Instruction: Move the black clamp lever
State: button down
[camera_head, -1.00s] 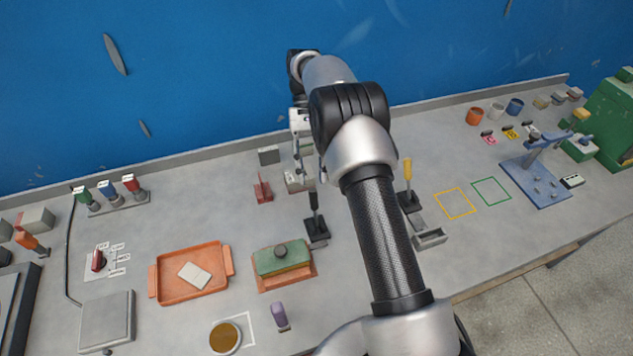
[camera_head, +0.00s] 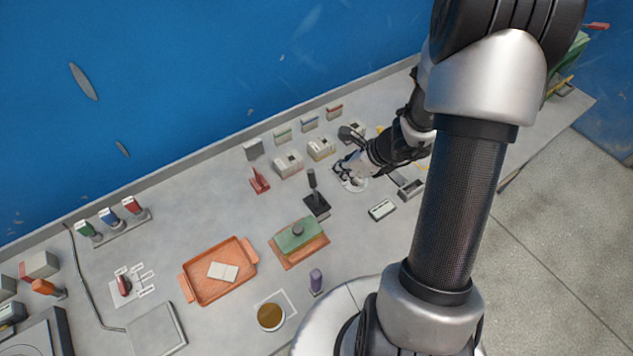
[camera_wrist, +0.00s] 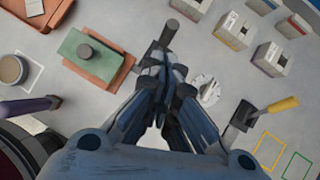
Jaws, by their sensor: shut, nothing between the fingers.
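The black clamp lever (camera_head: 312,180) stands roughly upright on its dark base (camera_head: 318,207), on the grey bench in the head view. In the wrist view its black handle (camera_wrist: 168,33) shows just beyond my fingertips, and its base is mostly hidden behind them. My gripper (camera_head: 340,172) is to the right of the lever in the head view, above a white round dial (camera_head: 354,185). My gripper (camera_wrist: 160,68) is shut and empty in the wrist view. I cannot tell whether the fingertips touch the lever.
A green block (camera_head: 297,235) on an orange base sits in front of the lever. A red clamp (camera_head: 259,181) and white boxes (camera_head: 288,164) stand behind. A yellow-handled lever (camera_wrist: 281,105) is at the right in the wrist view. An orange tray (camera_head: 219,288) lies left.

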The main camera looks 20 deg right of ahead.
jog(key=s+f+m+h, duration=0.1)
jog(key=s+m, duration=0.1)
jog(key=s, duration=0.1)
jog(key=b, duration=0.3)
send_over(316, 187)
jog(key=s+d, duration=0.2)
jog(key=s, duration=0.2)
notch_tip(316, 187, down, 9)
jog(key=shift+w+a+f, duration=0.1)
jog(key=shift+w+a, duration=0.05)
jog(key=shift+w, duration=0.25)
jog(key=shift+w+a+f, duration=0.1)
jog(key=shift+w+a, duration=0.05)
jog(key=shift+w, duration=0.25)
jog(key=shift+w+a, duration=0.15)
jog(key=shift+w, duration=0.7)
jog(key=shift+w+a, duration=0.15)
jog(key=shift+w, duration=0.65)
jog(key=shift+s+r, duration=0.1)
